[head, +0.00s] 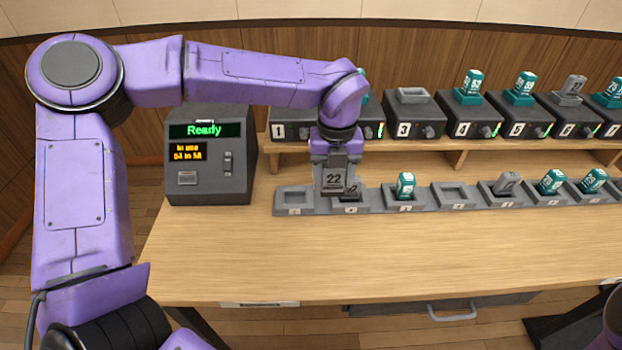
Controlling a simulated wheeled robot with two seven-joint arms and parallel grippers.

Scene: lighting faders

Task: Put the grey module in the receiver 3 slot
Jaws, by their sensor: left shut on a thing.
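My left gripper (335,163) points down over the left part of the charging tray (283,211). It is shut on a grey module (335,181) marked 22. The module hangs over the tray's second bay from the left, where another dark, partly hidden shape with digits shows. I cannot tell whether the two touch. The receiver 3 (403,130) stands on the shelf, up and to the right of the gripper, and its slot (413,95) on top looks empty. My right gripper is not in view.
Receivers with teal modules, such as receiver 4 (463,130), stand along the shelf; receiver 6 (568,130) bears a grey one. My left arm covers part of receivers 1 and 2. A console (209,160) reading Ready stands left. The table front (400,260) is clear.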

